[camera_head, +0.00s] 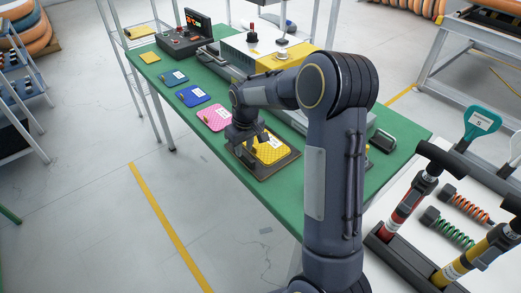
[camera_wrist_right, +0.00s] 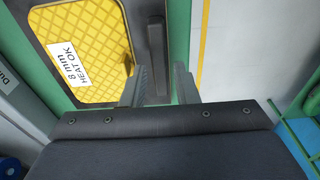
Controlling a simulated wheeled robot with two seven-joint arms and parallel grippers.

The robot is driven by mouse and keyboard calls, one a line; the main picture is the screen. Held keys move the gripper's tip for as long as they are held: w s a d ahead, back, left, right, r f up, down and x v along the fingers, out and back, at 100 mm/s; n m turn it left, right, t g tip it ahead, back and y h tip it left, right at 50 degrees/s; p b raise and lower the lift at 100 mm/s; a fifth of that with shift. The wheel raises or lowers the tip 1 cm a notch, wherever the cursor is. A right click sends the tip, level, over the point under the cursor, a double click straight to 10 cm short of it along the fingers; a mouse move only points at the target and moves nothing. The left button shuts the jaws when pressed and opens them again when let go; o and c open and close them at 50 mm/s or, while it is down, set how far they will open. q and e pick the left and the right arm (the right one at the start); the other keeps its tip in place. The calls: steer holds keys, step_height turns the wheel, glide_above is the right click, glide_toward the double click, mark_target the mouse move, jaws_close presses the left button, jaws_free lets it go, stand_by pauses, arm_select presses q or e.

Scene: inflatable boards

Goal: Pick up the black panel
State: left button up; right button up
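My right gripper (camera_head: 246,137) hangs over the near edge of the green table, at the left side of a dark panel (camera_head: 286,163) with a yellow quilted pad (camera_head: 270,147) on top. In the right wrist view the gripper (camera_wrist_right: 161,78) is open, its two fingers apart. A black bar (camera_wrist_right: 157,45) lies between and ahead of the fingers, beside the yellow pad (camera_wrist_right: 88,45) with its white label "8 mm HEAT OK". I cannot tell if the fingers touch the bar. My left gripper is not in view.
The green table (camera_head: 200,147) also carries a pink pad (camera_head: 214,117), blue pads (camera_head: 192,95), a dark control box (camera_head: 184,38) and a yellow-topped machine (camera_head: 280,57). A white bench with pumps (camera_head: 404,205) stands at the right. The floor left of the table is open.

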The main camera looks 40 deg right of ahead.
mark_target(244, 153)
steer(key=shift+w+f, duration=0.2)
steer(key=shift+f, duration=1.3)
steer(key=shift+c, duration=0.5)
jaws_close()
steer(key=shift+r, duration=0.15)
